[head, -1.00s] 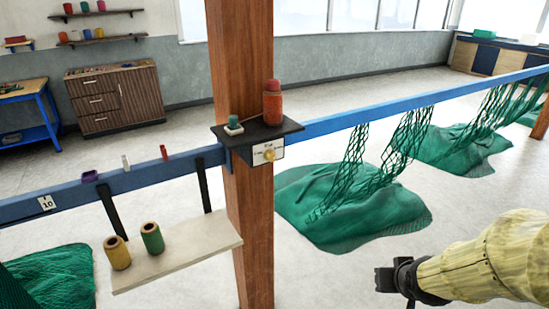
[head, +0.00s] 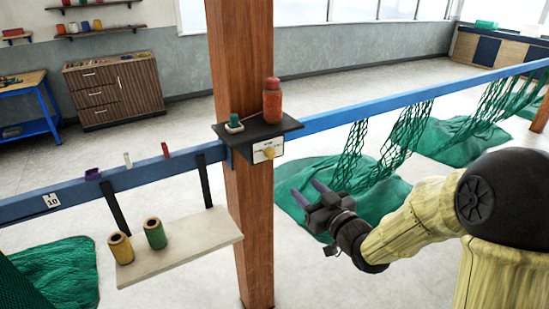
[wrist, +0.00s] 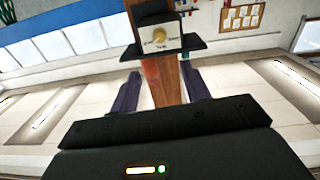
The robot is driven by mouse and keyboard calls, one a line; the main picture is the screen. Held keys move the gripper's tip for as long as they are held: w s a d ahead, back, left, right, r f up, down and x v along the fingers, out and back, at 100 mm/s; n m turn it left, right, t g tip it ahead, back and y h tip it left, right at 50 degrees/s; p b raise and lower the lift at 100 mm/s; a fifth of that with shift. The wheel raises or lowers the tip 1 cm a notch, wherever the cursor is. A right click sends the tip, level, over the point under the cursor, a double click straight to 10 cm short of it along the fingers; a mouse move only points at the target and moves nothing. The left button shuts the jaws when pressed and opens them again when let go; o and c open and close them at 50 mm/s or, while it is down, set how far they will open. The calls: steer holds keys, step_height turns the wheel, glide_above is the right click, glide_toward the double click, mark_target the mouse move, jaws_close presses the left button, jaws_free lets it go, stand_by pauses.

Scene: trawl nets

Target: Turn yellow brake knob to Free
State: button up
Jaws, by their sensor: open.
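The yellow brake knob (head: 268,152) sits on a white label plate (head: 259,156) fixed to the wooden post, below a small black shelf. The knob also shows in the wrist view (wrist: 159,37), near the top middle, with the plate around it; the lettering is too small to read surely. My gripper (head: 309,194) is open and empty, to the right of and below the knob and apart from it. In the wrist view its two dark fingers (wrist: 160,88) stand apart, with the post between them in the picture.
The black shelf (head: 290,124) holds a red-orange bottle (head: 272,100) and a small green-topped item (head: 234,123). A blue rail (head: 345,118) runs both ways from the post (head: 241,60). Green nets (head: 345,175) hang at right. A pale shelf (head: 195,243) with two spools is at lower left.

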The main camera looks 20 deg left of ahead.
mark_target(273, 157)
steer(key=p+x, duration=0.6)
steer(key=x, duration=1)
steer(key=shift+w+r+p, duration=0.1)
steer(key=shift+p, duration=0.25)
steer(key=shift+w+a, duration=0.4)
steer(key=shift+a, duration=0.15)
steer(key=c, duration=1)
